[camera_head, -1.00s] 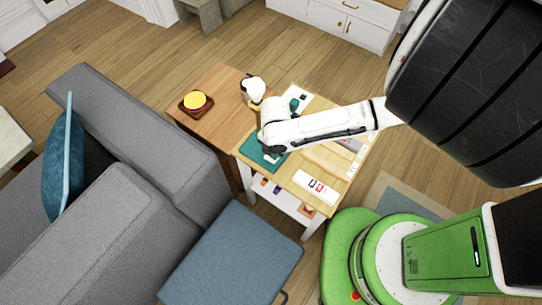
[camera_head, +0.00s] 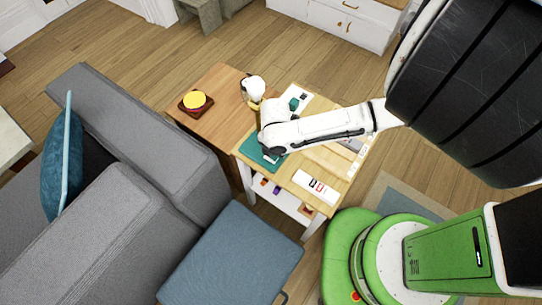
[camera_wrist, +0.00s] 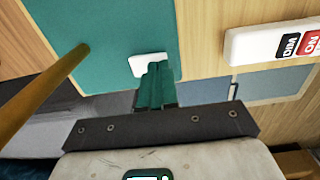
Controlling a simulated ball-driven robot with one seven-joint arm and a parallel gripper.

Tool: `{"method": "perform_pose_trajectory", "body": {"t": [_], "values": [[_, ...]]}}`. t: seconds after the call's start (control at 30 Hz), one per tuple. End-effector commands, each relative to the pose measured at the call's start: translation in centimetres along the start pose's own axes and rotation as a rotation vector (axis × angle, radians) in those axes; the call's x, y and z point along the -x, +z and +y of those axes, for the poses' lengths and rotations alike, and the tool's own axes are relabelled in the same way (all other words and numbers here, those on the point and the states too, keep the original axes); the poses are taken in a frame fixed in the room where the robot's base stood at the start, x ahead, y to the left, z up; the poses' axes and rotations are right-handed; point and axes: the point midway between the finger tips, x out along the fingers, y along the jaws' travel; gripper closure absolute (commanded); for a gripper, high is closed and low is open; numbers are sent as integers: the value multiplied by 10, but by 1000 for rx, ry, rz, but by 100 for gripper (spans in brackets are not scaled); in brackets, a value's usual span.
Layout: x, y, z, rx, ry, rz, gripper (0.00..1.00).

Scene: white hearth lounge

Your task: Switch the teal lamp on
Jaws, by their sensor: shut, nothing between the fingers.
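A flat teal panel (camera_head: 258,158), apparently the teal lamp's base, lies on the light wooden table below my wrist. In the wrist view the teal panel (camera_wrist: 110,35) carries a small white plate (camera_wrist: 148,63), and a brass-coloured rod (camera_wrist: 42,88) crosses at the left. In the head view a white rounded head with a yellowish collar (camera_head: 253,88) stands just behind my wrist; I cannot tell whether it belongs to the lamp. My gripper (camera_wrist: 154,72) is shut and empty, its teal fingers overlapping the plate's lower edge. Contact cannot be told. The head view hides the fingertips.
A white block with red and dark labels (camera_head: 315,187) lies at the table's front. A small teal object (camera_head: 293,104) stands behind my forearm. A brown side table (camera_head: 215,110) holds a yellow round item (camera_head: 195,100). A grey sofa (camera_head: 140,135) and blue ottoman (camera_head: 235,255) stand close by.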

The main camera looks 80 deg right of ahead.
Motion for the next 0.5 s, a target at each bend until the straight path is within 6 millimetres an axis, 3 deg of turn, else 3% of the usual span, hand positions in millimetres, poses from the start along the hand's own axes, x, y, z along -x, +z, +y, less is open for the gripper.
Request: {"method": "perform_pose_trajectory", "body": {"t": [0.5], "values": [[-8, 0, 0, 0, 0, 0, 100]]}}
